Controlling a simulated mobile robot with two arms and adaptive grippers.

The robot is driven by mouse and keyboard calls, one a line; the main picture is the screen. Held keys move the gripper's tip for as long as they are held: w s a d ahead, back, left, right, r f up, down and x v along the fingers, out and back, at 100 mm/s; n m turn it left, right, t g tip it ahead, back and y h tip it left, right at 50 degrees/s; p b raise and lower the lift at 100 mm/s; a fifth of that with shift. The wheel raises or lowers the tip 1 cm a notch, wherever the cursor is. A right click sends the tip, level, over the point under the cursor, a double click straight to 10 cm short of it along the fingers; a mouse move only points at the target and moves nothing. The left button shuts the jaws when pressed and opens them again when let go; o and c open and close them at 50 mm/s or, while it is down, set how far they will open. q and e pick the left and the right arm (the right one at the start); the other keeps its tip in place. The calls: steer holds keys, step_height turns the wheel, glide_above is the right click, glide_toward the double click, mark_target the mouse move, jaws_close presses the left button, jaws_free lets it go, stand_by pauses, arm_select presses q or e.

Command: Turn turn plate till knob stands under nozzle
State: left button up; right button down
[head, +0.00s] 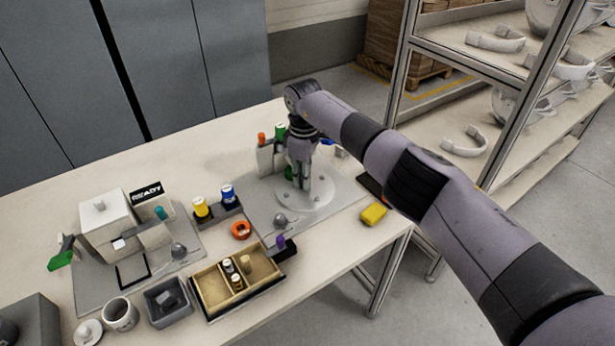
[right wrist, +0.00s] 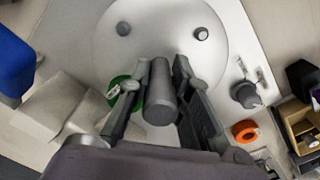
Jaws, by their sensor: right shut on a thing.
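The turn plate (head: 292,204) is a round white disc on a grey base plate; it also fills the top of the right wrist view (right wrist: 165,35). Two short grey pegs, the left peg (right wrist: 123,28) and the right peg (right wrist: 201,33), stand on its far part. My right gripper (head: 303,185) points down over the plate, shut on an upright grey cylinder, seemingly the knob (right wrist: 160,95). A green part (right wrist: 118,98) shows beside and behind the fingers. I cannot tell whether it belongs to the nozzle. The nozzle is not clearly seen, with my arm covering that area. My left gripper is not in view.
A white block stand (head: 265,158) with orange and green caps is close left of my gripper. A grey domed knob (head: 281,220), an orange ring (head: 241,230) and a divided tray (head: 212,303) lie nearer. A yellow block (head: 374,213) lies near the right edge.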

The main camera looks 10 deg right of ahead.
steer(key=shift+r, duration=0.1)
steer(key=c, duration=1.5)
jaws_free()
steer(key=shift+o, duration=0.2)
step_height(320, 180, up, 12)
steer(key=shift+f, duration=0.1)
